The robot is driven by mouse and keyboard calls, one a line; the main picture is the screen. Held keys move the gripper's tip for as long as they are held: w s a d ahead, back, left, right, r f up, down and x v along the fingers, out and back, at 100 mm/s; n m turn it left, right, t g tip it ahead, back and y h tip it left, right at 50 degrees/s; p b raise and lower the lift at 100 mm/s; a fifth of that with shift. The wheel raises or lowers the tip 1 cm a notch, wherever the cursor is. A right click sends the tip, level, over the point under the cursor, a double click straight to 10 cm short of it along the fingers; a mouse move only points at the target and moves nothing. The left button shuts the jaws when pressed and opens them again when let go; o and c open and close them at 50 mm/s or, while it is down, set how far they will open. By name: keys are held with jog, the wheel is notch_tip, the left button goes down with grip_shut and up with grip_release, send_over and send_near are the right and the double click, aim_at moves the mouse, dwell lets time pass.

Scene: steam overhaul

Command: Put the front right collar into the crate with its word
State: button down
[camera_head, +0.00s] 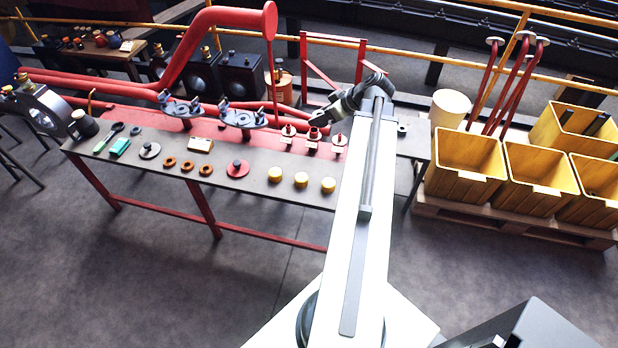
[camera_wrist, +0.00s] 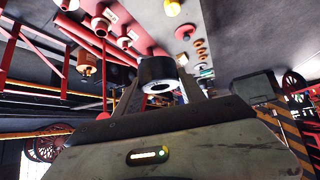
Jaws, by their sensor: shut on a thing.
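My gripper (camera_head: 322,118) is at the end of the raised arm, above the right part of the bench. In the wrist view its two fingers (camera_wrist: 160,88) are shut on a dark, short, ring-shaped collar (camera_wrist: 157,70) with a round hole facing the camera. The collar is hard to make out in the head view. Yellow crates stand at the right: a left one (camera_head: 468,165), a middle one (camera_head: 541,180), a right one (camera_head: 596,192) and one behind (camera_head: 575,128). Pale labels show on their front rims, but the words are too small to read. My gripper is well left of them.
The bench (camera_head: 225,182) holds two bolted flanges (camera_head: 182,107) (camera_head: 243,118), a red disc (camera_head: 238,168), orange rings (camera_head: 187,166), yellow caps (camera_head: 301,180) and red pieces on pale tags (camera_head: 288,131).

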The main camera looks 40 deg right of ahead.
jog(key=b, duration=2.2)
send_over(317, 172)
jog(key=s, duration=0.3)
notch_tip(317, 172, down, 22)
jog(key=shift+m+h, duration=0.3)
jog(key=shift+m, duration=0.1)
jog(key=f+b, duration=1)
jog(key=shift+d+f, duration=0.15)
jog(key=shift+d, duration=0.05)
jog(key=shift+r, duration=0.25)
jog(key=shift+f, duration=0.2)
jog(key=c, duration=0.7)
grip_release()
jog(key=shift+r, duration=0.1)
